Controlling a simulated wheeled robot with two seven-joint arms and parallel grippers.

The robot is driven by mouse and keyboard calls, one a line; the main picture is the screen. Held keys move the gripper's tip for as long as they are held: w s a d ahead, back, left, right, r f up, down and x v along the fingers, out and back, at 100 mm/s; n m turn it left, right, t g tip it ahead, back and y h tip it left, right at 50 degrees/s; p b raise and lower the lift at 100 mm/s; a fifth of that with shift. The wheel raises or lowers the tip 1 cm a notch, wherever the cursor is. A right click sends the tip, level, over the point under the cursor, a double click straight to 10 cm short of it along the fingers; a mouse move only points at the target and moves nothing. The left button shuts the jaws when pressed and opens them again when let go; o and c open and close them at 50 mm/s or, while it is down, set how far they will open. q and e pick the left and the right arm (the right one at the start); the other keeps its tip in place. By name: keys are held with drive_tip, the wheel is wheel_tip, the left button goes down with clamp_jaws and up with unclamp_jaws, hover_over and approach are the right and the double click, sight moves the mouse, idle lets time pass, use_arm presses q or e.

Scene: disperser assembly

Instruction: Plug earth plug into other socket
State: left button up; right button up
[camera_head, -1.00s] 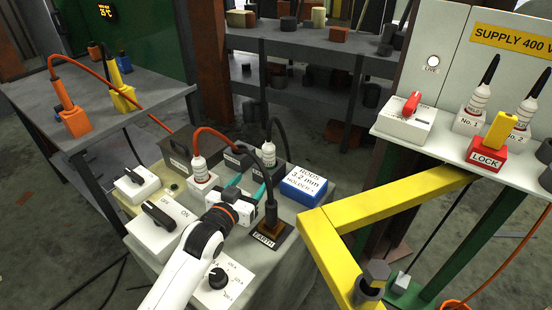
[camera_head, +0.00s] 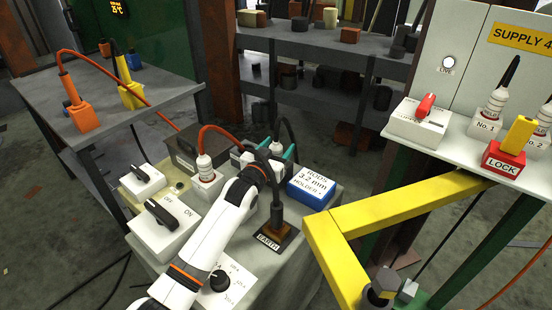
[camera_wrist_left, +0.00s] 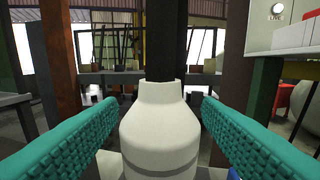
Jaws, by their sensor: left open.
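A white plug (camera_head: 277,149) with a black cable stands upright in the back part of the bench, partly hidden by my left arm. My left gripper (camera_head: 268,152) is open, with its teal fingers on either side of this plug. In the left wrist view the white plug (camera_wrist_left: 160,140) stands between the two fingers, with gaps on both sides. A second white plug (camera_head: 205,168) with a red cable stands to the left. A black-handled piece (camera_head: 277,212) stands at the EARTH label (camera_head: 268,241). Which one is the earth plug, I cannot tell. The right gripper is not in view.
A blue-and-white rods box (camera_head: 311,187) is close to the right of my left gripper. A yellow frame (camera_head: 325,250) stands further right. Switch boxes (camera_head: 163,226) are on the left of the bench. A red lock block (camera_head: 503,160) sits on the right shelf.

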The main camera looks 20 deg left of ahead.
use_arm(q)
drive_tip(key=shift+w+d, duration=0.1)
drive_tip(key=shift+w, duration=0.5)
